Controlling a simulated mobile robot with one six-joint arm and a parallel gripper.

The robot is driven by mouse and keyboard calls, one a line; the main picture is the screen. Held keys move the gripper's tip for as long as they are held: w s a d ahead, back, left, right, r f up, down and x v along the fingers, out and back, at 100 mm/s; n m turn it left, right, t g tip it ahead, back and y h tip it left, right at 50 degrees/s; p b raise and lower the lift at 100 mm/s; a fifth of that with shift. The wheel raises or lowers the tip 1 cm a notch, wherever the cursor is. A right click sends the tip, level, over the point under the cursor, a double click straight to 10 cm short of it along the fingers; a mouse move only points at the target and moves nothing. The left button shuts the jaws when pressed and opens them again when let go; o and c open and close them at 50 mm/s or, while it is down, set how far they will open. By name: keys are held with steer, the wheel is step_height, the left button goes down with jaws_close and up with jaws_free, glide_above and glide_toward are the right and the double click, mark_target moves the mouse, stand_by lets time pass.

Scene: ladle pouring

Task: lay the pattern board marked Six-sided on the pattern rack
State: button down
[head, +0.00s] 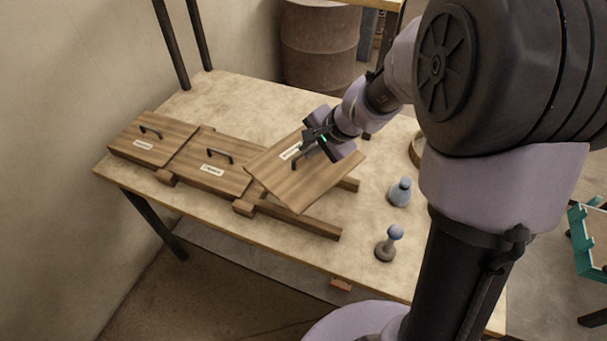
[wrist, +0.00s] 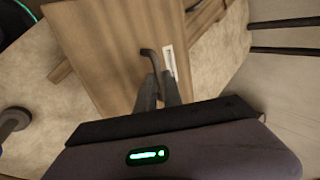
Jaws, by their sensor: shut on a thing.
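My gripper (head: 309,147) is shut on the dark handle of a wooden pattern board (head: 310,188). The held board (wrist: 112,45) also shows in the wrist view, with its handle between my fingers (wrist: 157,80) and a white label beside it. The board is turned askew over the right part of the pattern rack (head: 300,220), its left corner close to the middle board; I cannot tell if it touches. Two more boards with handles and labels lie on the rack, one at the left (head: 150,139) and one in the middle (head: 208,163). The labels are too small to read.
The rack stands on a pale worktable (head: 250,92). Two bluish-topped pieces stand right of the rack, one farther back (head: 400,192) and one nearer the front edge (head: 388,243). A rusty barrel (head: 318,45) stands behind the table. A wall is at the left.

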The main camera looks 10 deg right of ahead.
mark_target(314, 169)
steer(key=f+b, duration=0.1)
steer(key=f, duration=0.1)
steer(key=f+b, duration=0.1)
steer(key=f, duration=0.2)
steer(key=f+b, duration=0.2)
steer(key=f, duration=0.1)
steer(key=shift+s, duration=0.3)
steer(key=shift+r, duration=0.15)
steer(key=shift+f, duration=0.35)
steer(key=shift+f+b, duration=0.3)
steer(key=shift+b, duration=0.35)
steer(key=c, duration=1.5)
jaws_free()
